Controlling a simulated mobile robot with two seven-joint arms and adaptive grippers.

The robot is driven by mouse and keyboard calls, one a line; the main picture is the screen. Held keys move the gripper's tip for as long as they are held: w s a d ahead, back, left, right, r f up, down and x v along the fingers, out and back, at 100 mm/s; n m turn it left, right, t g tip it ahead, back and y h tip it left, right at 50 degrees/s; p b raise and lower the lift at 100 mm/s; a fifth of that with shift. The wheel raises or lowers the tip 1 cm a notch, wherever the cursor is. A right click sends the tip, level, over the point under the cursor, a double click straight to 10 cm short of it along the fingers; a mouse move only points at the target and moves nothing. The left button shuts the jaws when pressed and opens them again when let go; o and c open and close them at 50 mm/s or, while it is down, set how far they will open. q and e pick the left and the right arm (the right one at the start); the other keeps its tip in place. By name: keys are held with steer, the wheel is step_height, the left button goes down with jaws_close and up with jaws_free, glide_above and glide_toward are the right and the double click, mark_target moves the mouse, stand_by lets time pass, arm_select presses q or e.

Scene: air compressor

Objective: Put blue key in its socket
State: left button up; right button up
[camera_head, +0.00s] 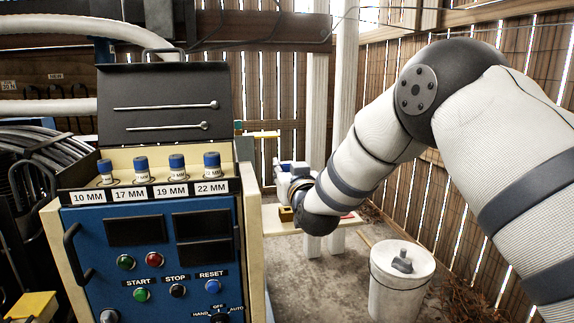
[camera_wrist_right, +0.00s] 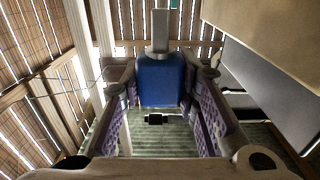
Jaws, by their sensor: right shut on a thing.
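My right gripper (camera_wrist_right: 160,82) is shut on the blue key (camera_wrist_right: 162,80) in the right wrist view. The key has a blue block body between the two purple-padded fingers and a grey metal shaft pointing up in the picture. In the head view my right arm comes in from the right, its wrist end right of the blue control panel (camera_head: 152,225); the fingers and the key cannot be made out there. The key's socket cannot be picked out with certainty. My left gripper is not in view.
The panel carries buttons, a selector knob (camera_head: 218,314) and a side handle (camera_head: 76,252). Several blue-topped sockets stand behind the size labels (camera_head: 130,194), below an open dark lid (camera_head: 165,110). A white bucket (camera_head: 400,285) stands on the floor at right. Wooden slats enclose the place.

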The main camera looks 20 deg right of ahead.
steer(key=shift+f+b, duration=0.35)
steer(key=shift+f, duration=1.5)
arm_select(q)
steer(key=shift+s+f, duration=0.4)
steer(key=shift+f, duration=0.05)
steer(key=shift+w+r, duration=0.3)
arm_select(e)
steer(key=shift+r, duration=0.1)
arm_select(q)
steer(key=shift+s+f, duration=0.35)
arm_select(e)
steer(key=shift+f, duration=1.65)
steer(key=o, duration=1.2)
steer(key=v, duration=1.2)
